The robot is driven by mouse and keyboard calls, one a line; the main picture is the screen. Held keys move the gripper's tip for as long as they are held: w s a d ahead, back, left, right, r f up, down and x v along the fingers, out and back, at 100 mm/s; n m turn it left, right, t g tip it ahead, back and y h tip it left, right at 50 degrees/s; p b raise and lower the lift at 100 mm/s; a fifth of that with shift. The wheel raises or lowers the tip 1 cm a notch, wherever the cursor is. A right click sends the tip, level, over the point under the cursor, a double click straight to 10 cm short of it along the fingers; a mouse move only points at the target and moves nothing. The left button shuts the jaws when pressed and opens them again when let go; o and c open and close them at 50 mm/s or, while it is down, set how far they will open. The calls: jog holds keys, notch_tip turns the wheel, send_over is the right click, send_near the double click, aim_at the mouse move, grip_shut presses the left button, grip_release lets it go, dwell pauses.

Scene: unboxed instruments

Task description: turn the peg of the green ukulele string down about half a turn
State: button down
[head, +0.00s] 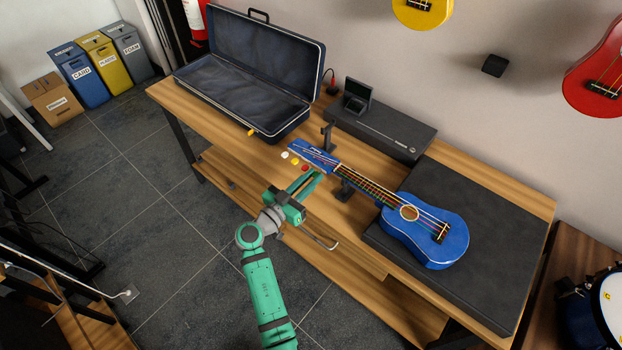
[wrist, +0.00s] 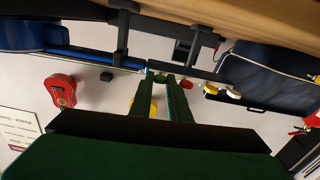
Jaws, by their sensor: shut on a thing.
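The blue ukulele (head: 432,230) lies on the bench, its headstock (head: 311,156) pointing left. Along the near edge of the headstock stick out a white peg (head: 285,155), a yellow peg (head: 294,161) and a red peg (head: 304,168). In the wrist view the white (wrist: 233,93), yellow (wrist: 211,89) and red (wrist: 187,84) pegs are to the right of my fingertips. My gripper (head: 318,174) reaches the headstock edge just beyond the red peg and is shut on the green peg, which the fingers mostly hide. The fingertips also show in the wrist view (wrist: 166,80).
The ukulele's body rests on a dark pad (head: 488,262); a stand (head: 327,136) is by the headstock. An open case (head: 240,95) lies at the back left. A black box (head: 385,130) carries a small device (head: 357,95).

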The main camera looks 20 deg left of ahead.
jog(key=shift+w+a+m, duration=0.1)
jog(key=shift+m, duration=0.3)
jog(key=c, duration=1.9)
grip_release()
jog(key=shift+c, duration=0.2)
jog(key=shift+a, duration=0.1)
jog(key=v, duration=1.1)
jog(key=shift+w, duration=0.1)
